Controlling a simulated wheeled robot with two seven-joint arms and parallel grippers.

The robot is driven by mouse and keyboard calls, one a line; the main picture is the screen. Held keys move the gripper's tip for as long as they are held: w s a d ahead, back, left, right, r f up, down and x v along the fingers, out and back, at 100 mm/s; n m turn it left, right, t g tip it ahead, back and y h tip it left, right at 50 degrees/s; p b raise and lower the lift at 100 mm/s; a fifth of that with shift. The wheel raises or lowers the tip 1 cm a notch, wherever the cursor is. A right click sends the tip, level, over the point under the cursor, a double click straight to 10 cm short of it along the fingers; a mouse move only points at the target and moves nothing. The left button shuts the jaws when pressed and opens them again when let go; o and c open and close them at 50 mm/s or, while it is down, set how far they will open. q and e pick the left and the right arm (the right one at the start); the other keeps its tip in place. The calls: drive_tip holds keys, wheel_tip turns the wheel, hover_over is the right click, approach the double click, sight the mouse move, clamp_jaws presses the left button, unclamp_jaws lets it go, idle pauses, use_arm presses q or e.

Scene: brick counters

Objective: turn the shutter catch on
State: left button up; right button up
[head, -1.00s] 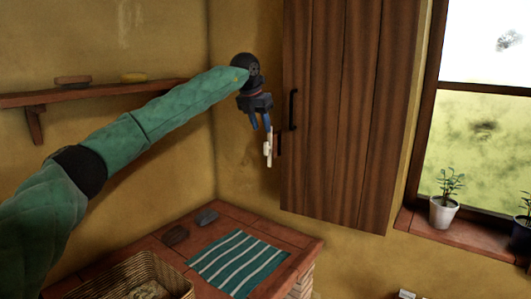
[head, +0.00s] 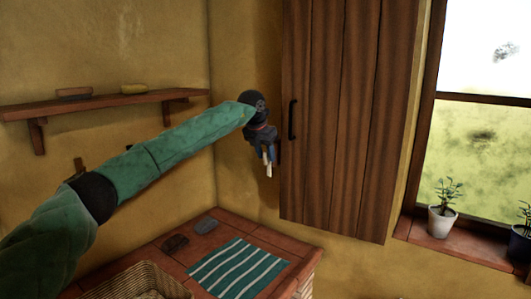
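The brown plank shutter (head: 340,120) hangs on the back wall, with a black pull handle (head: 292,120) near its left edge. A small pale upright piece (head: 268,171), which looks like the shutter catch, shows just left of the shutter's edge. My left gripper (head: 268,160) points down at this piece, and its blue fingers overlap the upper part. Only the pale lower end shows clearly. I cannot tell whether the fingers are closed on it or just around it. The rest of the catch is hidden behind the gripper. My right gripper is not in view.
Below is a brick counter (head: 165,262) with a striped green cloth (head: 238,268), two small dark stones (head: 205,225) and a wicker basket (head: 150,276). A wall shelf (head: 100,104) is at left. Potted plants, one in a white pot (head: 441,221), stand on the windowsill at right.

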use_arm(q)
drive_tip(key=shift+w+f, duration=0.1)
drive_tip(key=shift+f, duration=0.05)
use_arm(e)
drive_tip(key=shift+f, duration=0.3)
use_arm(q)
clamp_jaws()
